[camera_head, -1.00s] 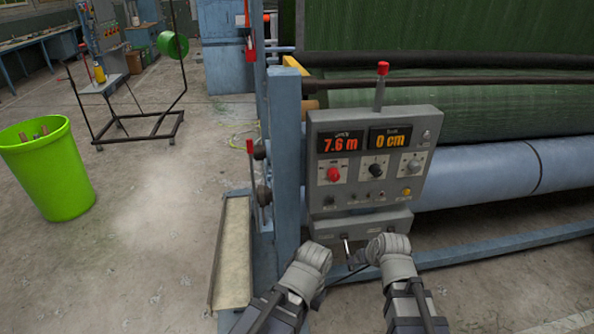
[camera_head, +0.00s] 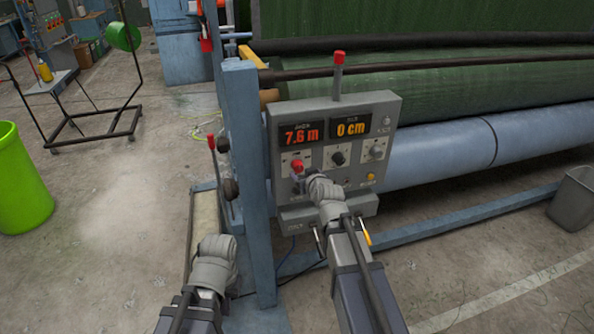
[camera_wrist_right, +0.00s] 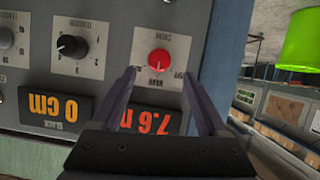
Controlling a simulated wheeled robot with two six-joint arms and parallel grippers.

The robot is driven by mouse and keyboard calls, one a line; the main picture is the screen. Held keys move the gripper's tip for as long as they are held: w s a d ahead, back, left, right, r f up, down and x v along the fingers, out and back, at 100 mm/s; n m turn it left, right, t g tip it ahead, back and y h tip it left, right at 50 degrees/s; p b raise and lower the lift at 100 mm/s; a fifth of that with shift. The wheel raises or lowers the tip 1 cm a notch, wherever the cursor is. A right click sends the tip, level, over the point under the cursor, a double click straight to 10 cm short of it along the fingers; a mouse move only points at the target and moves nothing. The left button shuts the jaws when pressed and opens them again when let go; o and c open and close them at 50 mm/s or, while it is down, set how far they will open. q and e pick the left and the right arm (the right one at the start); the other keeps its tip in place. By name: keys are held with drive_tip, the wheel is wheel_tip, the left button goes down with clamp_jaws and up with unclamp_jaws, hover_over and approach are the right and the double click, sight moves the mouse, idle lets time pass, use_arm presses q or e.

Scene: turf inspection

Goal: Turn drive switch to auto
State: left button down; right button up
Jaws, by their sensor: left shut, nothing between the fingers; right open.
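The grey control panel (camera_head: 338,112) carries a red knob (camera_head: 297,168) at its left; its small label is hard to read. Beside the red knob is a black knob (camera_head: 338,158). My right gripper (camera_head: 304,182) is at the panel's lower left, close to the red knob. In the right wrist view the panel is upside down, and the open, empty fingers (camera_wrist_right: 160,82) point at the red knob (camera_wrist_right: 159,60), one on either side of it. Contact cannot be told. My left gripper (camera_head: 215,245) is shut and empty, low and left of the blue post.
A blue post (camera_head: 248,180) stands just left of the panel, with a red-tipped lever (camera_head: 212,145) beside it. Another red-topped lever (camera_head: 339,62) rises above the panel. A green bin (camera_head: 18,185) is far left, a grey bin (camera_head: 575,198) at right.

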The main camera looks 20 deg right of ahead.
sight(299, 169)
drive_tip(key=b+x, duration=0.2)
drive_tip(key=x, duration=0.4)
drive_tip(key=shift+w+f, duration=0.2)
drive_tip(key=shift+r, duration=0.1)
drive_tip(key=shift+c, duration=0.3)
clamp_jaws()
